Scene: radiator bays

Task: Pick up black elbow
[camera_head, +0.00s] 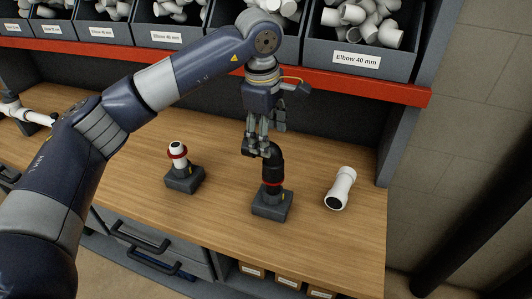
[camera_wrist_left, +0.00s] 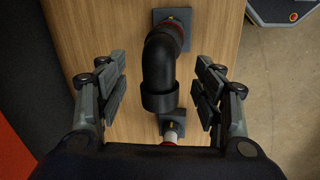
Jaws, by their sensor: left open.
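The black elbow (camera_head: 275,160) stands on a dark grey block base (camera_head: 272,204) on the wooden bench, with a red ring (camera_head: 271,183) low on its upright part. Its bent end points back under my left gripper (camera_head: 259,146). In the left wrist view the elbow (camera_wrist_left: 159,70) lies between the two open fingers of my left gripper (camera_wrist_left: 158,92), with a visible gap on each side. The gripper points down over the elbow's open end and holds nothing. My right gripper is not seen.
A white pipe piece with a red ring (camera_head: 177,152) stands on another dark base (camera_head: 184,180) to the left. A loose white fitting (camera_head: 341,188) lies to the right. Grey bins of white elbows (camera_head: 362,60) sit on a shelf with a red edge (camera_head: 390,91) above the bench.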

